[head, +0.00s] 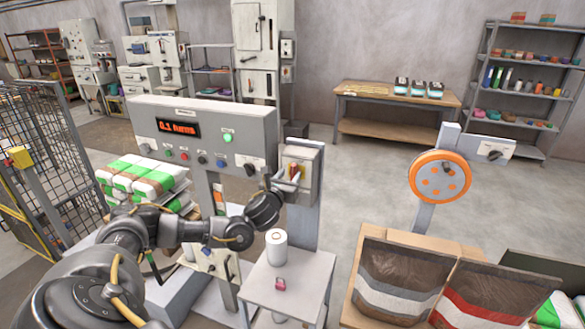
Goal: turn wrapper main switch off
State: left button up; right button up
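A grey switch box (309,160) stands on a post at the right end of the wrapper's control panel (222,117). Its small orange-red and yellow handle (294,171) is on the front, partly covered by my gripper; I cannot read its position. My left gripper (285,184) is at the front of the box, close to the handle. Its fingers are small and partly hidden, so I cannot tell whether they are open or touch the handle. My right gripper is not in view.
A small grey stand (305,285) with a white roll (276,248) and a pink item is below my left gripper. Bags (148,180) are stacked at the left beside a mesh fence (45,160). An orange reel (440,177) stands right. Open floor lies behind.

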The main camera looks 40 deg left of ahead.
aim_at(292, 171)
pick_arm(q)
jog(key=shift+p+x, duration=0.3)
jog(key=shift+x, duration=1.25)
jog(key=shift+s, duration=0.1)
grip_shut()
